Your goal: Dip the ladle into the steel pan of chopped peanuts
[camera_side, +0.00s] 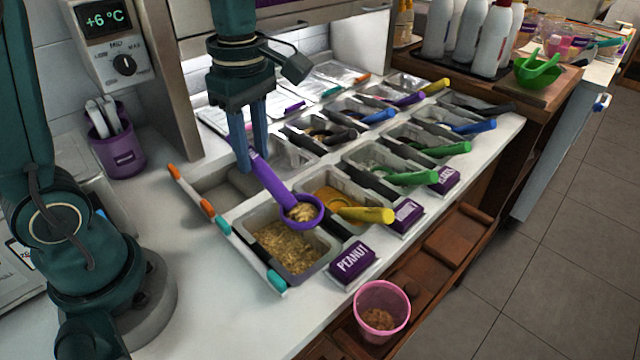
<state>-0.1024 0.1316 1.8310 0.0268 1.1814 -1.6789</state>
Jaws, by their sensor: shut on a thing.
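My gripper (248,138) points down with its blue fingers shut on the upper end of the purple ladle (272,184). The ladle slants down to the right, and its round bowl (318,222) holds some tan chopped bits. The bowl appears above the right back edge of the steel pan of chopped peanuts (322,266), which stands behind the purple PEANUT label (352,262). The chopped peanuts (282,244) fill the pan's floor. I cannot tell how high the bowl is above the pan.
A pan with orange topping and a yellow-handled ladle (362,214) adjoins on the right. Several more pans with coloured handles run back in rows. A pink cup (384,300) with brown bits stands below the counter's front edge. A purple utensil holder (122,150) is at left.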

